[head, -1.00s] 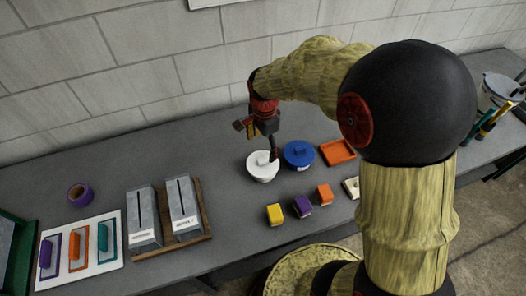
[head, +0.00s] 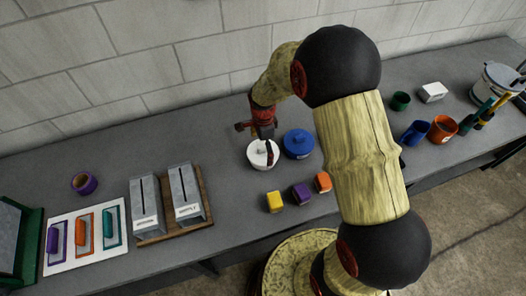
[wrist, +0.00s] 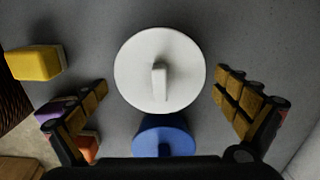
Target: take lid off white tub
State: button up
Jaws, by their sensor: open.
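The white tub (head: 262,160) stands on the grey bench with its white lid (wrist: 141,70) on. The lid has a raised bar handle (wrist: 160,80) at its middle. My gripper (wrist: 161,98) is open and empty above the tub. In the wrist view its fingers stand wide apart, one to each side of the lid, and neither touches it. In the head view my gripper (head: 263,140) hangs right over the back of the white tub and partly covers its lid.
A blue lidded tub (head: 298,143) stands close beside the white one. Yellow (head: 275,201), purple (head: 301,194) and orange (head: 322,182) blocks lie in front. Two grey slotted boxes (head: 146,205) stand to the left. The bench between them and the white tub is clear.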

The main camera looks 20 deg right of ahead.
jog(key=c, duration=0.3)
jog(key=c, duration=0.8)
jog(key=shift+s, duration=0.1)
jog(key=c, duration=0.4)
jog(key=shift+s+f, duration=0.1)
jog(key=shift+f, duration=0.05)
jog(key=shift+c, duration=0.7)
